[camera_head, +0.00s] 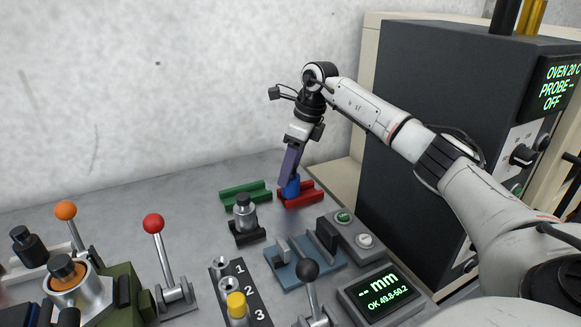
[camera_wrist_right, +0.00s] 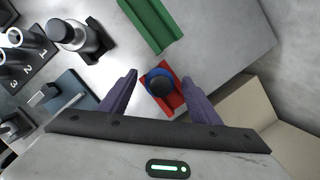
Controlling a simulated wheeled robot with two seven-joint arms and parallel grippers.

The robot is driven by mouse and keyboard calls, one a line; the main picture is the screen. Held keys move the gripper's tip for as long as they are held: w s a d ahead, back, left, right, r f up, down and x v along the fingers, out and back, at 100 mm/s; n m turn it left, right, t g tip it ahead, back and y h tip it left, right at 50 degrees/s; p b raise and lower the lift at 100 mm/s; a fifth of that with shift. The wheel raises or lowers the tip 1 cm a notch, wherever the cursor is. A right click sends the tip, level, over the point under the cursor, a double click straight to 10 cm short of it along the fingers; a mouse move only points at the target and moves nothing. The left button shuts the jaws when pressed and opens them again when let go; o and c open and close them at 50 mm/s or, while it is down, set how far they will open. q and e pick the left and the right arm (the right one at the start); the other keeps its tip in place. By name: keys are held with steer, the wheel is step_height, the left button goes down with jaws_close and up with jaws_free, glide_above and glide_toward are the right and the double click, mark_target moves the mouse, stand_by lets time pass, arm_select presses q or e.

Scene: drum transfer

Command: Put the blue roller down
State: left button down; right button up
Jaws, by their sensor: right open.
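The blue roller (camera_head: 291,189) stands on the red cradle (camera_head: 311,195) at the back of the table. In the right wrist view the blue roller (camera_wrist_right: 159,79) shows a dark round end between the fingers, and the red cradle (camera_wrist_right: 176,101) lies under it. My right gripper (camera_head: 288,178) points down at the roller with its purple fingers. In the right wrist view the right gripper (camera_wrist_right: 159,78) is open, one finger on each side of the roller with gaps visible. My left gripper is not in view.
A green cradle (camera_head: 245,194) lies left of the red one. A dark-capped metal cylinder (camera_head: 246,213) stands just in front. A blue-grey fixture (camera_head: 302,264), a button box (camera_head: 349,232) and a dark oven (camera_head: 425,95) are nearby. Bare table lies left of the green cradle.

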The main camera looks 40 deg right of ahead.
steer(key=v, duration=1.2)
